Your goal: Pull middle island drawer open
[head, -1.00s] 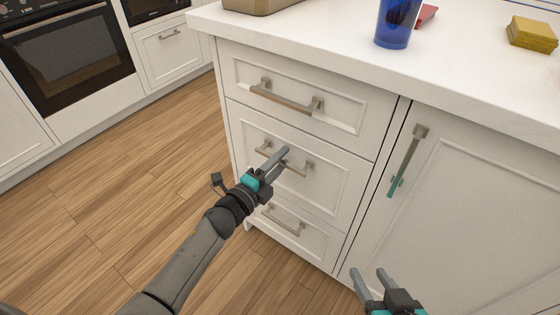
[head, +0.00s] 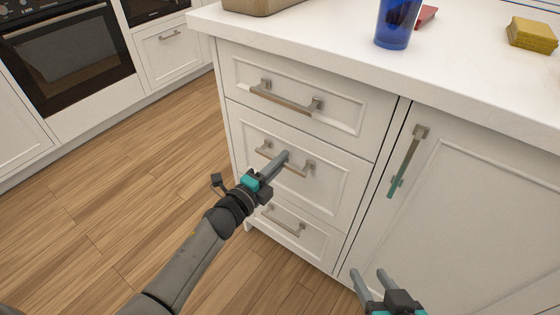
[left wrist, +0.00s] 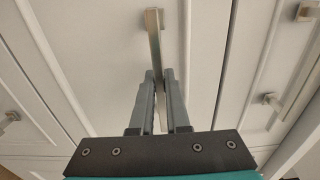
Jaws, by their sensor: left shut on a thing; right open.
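The middle island drawer (head: 325,183) is the second of three stacked drawers and looks flush with the cabinet front. Its metal bar handle (head: 298,169) is partly hidden by my left gripper (head: 280,158), whose fingers are shut on it near its middle. In the left wrist view the handle (left wrist: 153,40) runs down between the two fingers (left wrist: 160,80). My right gripper (head: 368,274) is open and empty, low in front of the cabinet door at the lower right.
The top drawer handle (head: 285,99) is above and the bottom drawer handle (head: 283,222) below. A door with a vertical handle (head: 408,160) is to the right. A blue cup (head: 396,25) and yellow sponge (head: 531,34) are on the countertop (head: 340,45). The wood floor (head: 110,200) at left is clear.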

